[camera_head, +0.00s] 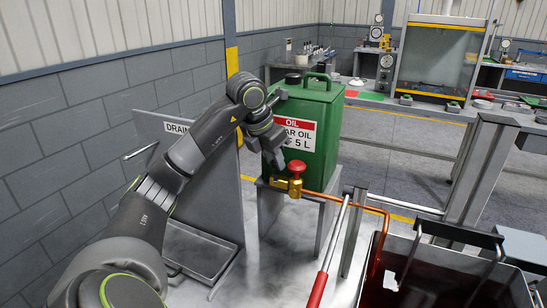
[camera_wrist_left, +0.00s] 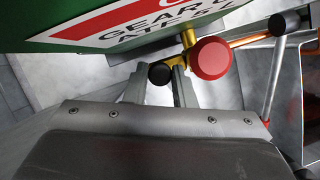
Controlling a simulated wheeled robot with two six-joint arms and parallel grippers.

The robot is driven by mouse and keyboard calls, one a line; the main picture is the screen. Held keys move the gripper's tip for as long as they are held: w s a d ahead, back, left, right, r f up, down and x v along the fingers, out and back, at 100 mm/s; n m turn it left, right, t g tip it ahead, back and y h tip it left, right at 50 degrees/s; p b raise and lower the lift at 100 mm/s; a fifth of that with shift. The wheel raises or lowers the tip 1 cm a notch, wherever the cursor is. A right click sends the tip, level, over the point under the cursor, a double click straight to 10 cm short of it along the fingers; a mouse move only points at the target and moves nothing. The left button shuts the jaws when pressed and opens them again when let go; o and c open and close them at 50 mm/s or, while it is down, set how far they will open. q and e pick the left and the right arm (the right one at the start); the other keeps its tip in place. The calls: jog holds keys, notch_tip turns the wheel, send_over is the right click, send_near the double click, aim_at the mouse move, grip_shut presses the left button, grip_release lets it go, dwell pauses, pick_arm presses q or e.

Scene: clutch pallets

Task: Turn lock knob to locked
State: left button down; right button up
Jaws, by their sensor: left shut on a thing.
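A brass valve (camera_head: 293,185) with a red round knob (camera_head: 296,167) sits at the foot of a green oil can (camera_head: 318,110). In the left wrist view the red knob (camera_wrist_left: 210,58) is just right of my fingers, and a smaller black knob (camera_wrist_left: 160,73) lies between the fingertips. My left gripper (camera_head: 281,160) reaches down to the valve in front of the can. In the wrist view my left gripper (camera_wrist_left: 160,78) is shut on the black knob. The black knob is hidden in the head view. I cannot tell which position it is in. My right gripper is not in view.
A copper pipe (camera_head: 345,201) runs right from the valve and bends down into a grey bin (camera_head: 445,262). A red-gripped lever (camera_head: 318,289) stands in front. An upright panel (camera_head: 195,170) stands left of the can. Benches and a glass cabinet (camera_head: 437,60) are farther back.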

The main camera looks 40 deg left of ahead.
pick_arm(q)
jog(key=shift+d+r+n+y+p, duration=0.2)
jog(key=shift+n+y+p, duration=0.25)
jog(key=shift+n, duration=0.45)
jog(key=n+y+p, duration=0.1)
jog(key=n+p, duration=0.3)
jog(key=p, duration=0.3)
jog(key=n+g+y+p, duration=0.1)
jog(key=n+p, duration=0.3)
jog(key=p, duration=0.3)
jog(key=shift+w+d+r+y, duration=0.1)
jog(key=shift+r+y, duration=0.05)
jog(key=shift+y, duration=0.2)
jog(key=shift+f+n+g+y+p, duration=0.15)
jog(key=shift+n+g+p, duration=0.05)
jog(key=shift+n+p, duration=0.45)
jog(key=shift+f+n+g+y+p, duration=0.1)
jog(key=shift+n+g+y+p, duration=0.1)
jog(key=shift+n+p, duration=0.4)
jog(key=c, duration=1.2)
grip_release()
jog(key=shift+c, duration=0.2)
